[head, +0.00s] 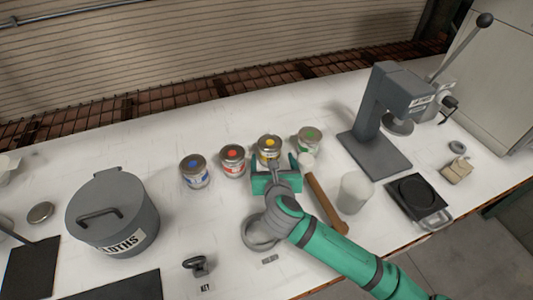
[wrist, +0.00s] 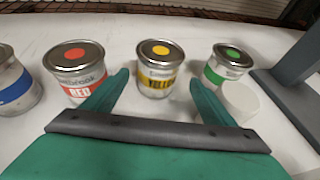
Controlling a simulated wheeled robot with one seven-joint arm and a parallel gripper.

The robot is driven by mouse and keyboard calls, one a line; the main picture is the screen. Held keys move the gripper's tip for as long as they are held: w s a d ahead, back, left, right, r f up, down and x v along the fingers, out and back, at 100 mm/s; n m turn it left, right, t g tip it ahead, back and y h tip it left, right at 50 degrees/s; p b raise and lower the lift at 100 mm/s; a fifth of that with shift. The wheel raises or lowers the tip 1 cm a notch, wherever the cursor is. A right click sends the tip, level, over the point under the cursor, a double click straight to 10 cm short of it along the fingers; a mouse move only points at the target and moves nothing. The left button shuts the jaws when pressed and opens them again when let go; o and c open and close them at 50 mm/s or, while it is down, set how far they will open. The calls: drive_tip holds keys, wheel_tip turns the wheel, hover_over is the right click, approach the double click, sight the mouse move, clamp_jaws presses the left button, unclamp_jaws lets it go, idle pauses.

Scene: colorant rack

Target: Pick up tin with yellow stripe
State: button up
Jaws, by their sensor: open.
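The tin with the yellow stripe (head: 269,148) stands upright on the white table, third from the left in a row of tins. In the wrist view this tin (wrist: 160,70) has a yellow dot on its dark lid and a yellow label band. My gripper (head: 276,174) is just on the near side of it. In the wrist view my gripper (wrist: 160,84) is open, its two green fingers pointing toward the tin, one to each side of its lower part. Nothing is held. In the head view the tin's lower part is partly hidden by my gripper.
The red tin (head: 232,160) and blue tin (head: 194,171) stand to the left, the green tin (head: 309,139) to the right. A wooden-handled mallet (head: 326,200) lies close right of my gripper, beside a white cup (head: 354,192). A grey press (head: 385,120) stands further right, a lidded pot (head: 112,215) left.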

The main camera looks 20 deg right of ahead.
sight(273, 157)
drive_tip(key=x, duration=0.5)
drive_tip(key=shift+w+a+f, duration=0.2)
drive_tip(key=shift+w+a, duration=0.05)
drive_tip(key=shift+w, duration=0.15)
drive_tip(key=shift+w+a, duration=0.2)
drive_tip(key=shift+a, duration=0.1)
drive_tip(key=shift+s+d, duration=0.25)
drive_tip(key=shift+d, duration=0.5)
drive_tip(key=c, duration=1)
drive_tip(key=shift+a, duration=0.2)
drive_tip(key=c, duration=0.3)
drive_tip(key=shift+a, duration=0.15)
